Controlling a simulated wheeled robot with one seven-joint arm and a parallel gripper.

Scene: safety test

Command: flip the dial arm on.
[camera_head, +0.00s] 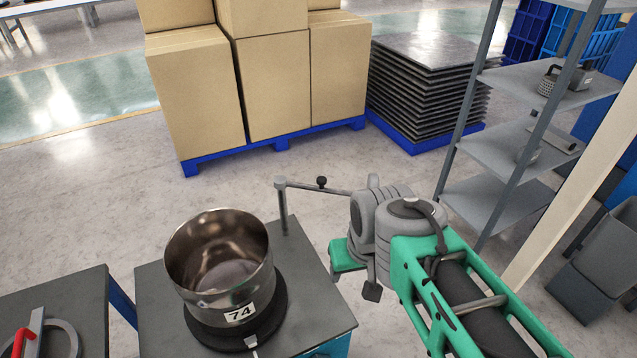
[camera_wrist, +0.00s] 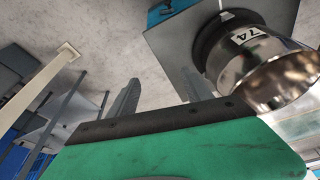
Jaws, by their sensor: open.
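A steel pot (camera_head: 220,262) marked 74 stands on a black round base (camera_head: 205,335) on a grey table. The pot also shows in the wrist view (camera_wrist: 270,75). A small pale tab (camera_head: 251,342) sits at the base's front edge. I cannot tell which part is the dial arm.
A second table with a red handle (camera_head: 27,340) stands at left. Cardboard boxes (camera_head: 195,90) on a blue pallet and a stack of dark sheets (camera_head: 430,60) stand behind. A metal shelf (camera_head: 500,160) is at right. Floor between is clear.

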